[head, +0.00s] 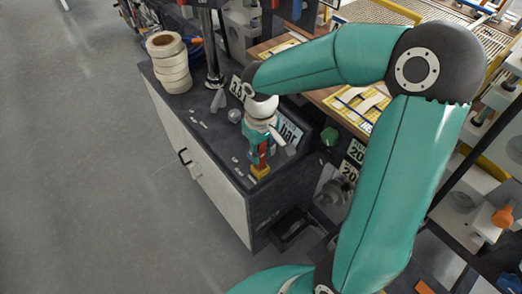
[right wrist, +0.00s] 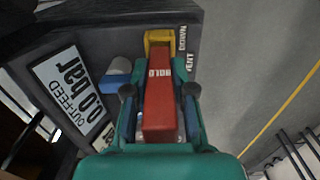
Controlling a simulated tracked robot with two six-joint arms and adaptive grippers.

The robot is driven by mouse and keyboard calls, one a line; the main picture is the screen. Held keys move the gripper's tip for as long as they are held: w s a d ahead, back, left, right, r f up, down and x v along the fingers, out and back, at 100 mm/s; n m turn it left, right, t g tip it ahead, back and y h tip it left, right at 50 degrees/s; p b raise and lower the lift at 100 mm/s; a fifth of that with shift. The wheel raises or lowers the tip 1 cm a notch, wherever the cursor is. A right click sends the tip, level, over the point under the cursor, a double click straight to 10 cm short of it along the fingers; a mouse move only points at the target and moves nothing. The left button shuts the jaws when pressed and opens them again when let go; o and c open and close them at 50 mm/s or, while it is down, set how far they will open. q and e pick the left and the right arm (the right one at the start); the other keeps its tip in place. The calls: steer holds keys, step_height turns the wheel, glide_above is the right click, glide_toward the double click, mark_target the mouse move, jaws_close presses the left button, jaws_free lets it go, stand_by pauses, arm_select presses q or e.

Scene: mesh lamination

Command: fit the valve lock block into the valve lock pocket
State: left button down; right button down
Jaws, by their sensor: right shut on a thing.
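The valve lock block, a red bar marked HOLD (right wrist: 158,100), is between the fingers of my right gripper (right wrist: 158,100). The fingers press on its two long sides. In the head view the right gripper (head: 262,147) is above the corner of the dark cabinet top, pointing down. The valve lock pocket looks to be the yellow U-shaped frame (right wrist: 158,36) past the far end of the block; it also shows in the head view (head: 260,171). The block's far end overlaps the pocket's opening in the picture; I cannot tell whether it is inside. My left gripper is not in view.
A blue and grey knob (right wrist: 117,77) stands close left of the fingers. An OUT-FEED bar display (right wrist: 72,87) is farther left. Tape rolls (head: 168,62) stand on the cabinet top's far corner (head: 190,100). Open floor (head: 90,180) lies left of the cabinet.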

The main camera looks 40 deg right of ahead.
mark_target(261, 159)
steer(key=shift+f+b, duration=1.35)
steer(key=shift+f, duration=0.2)
steer(key=c, duration=0.9)
jaws_free()
steer(key=shift+r, duration=0.1)
step_height(261, 159, up, 12)
steer(key=shift+f, duration=0.1)
